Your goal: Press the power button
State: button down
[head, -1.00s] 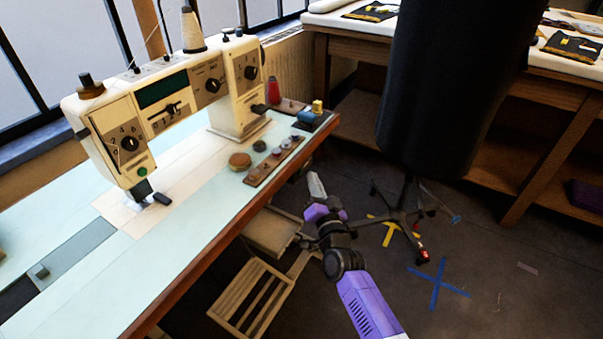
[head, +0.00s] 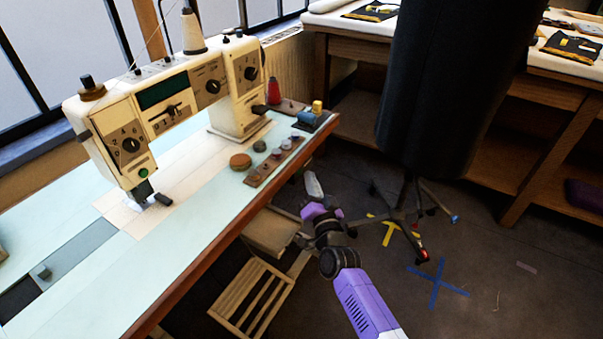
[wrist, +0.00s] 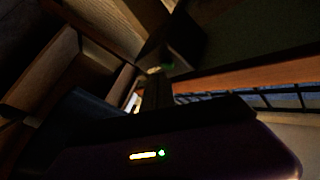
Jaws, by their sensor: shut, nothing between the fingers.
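A cream sewing machine (head: 200,84) stands on the pale table in the head view. A small round green button (head: 143,172) sits low on the front of its left end, below a numbered dial; I see no label that names it the power button. My gripper (head: 313,184) is shut and empty, beyond the table's right edge, well to the right of the button and apart from the machine. In the dark wrist view, the button cannot be made out.
The table's wooden edge (head: 222,237) lies between my arm and the machine. A wooden chair (head: 252,298) stands below it. Buttons on a strip (head: 272,163) and a red spool (head: 274,91) lie near the right end. A dark dress form (head: 440,90) stands to the right.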

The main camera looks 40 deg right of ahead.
jog(key=shift+w+a, duration=0.2)
jog(key=shift+w, duration=0.25)
dwell(0.5)
jog(key=shift+s, duration=0.15)
jog(key=shift+s+d, duration=0.35)
jog(key=shift+s, duration=0.4)
jog(key=shift+s+b, duration=0.1)
jog(key=shift+b, duration=0.25)
jog(key=s+b, duration=0.1)
jog(key=b, duration=0.1)
jog(key=s+d+b, duration=0.1)
jog(key=s+b, duration=0.1)
jog(key=s+d+b, duration=0.1)
jog(key=s+b, duration=0.1)
jog(key=shift+s, duration=0.2)
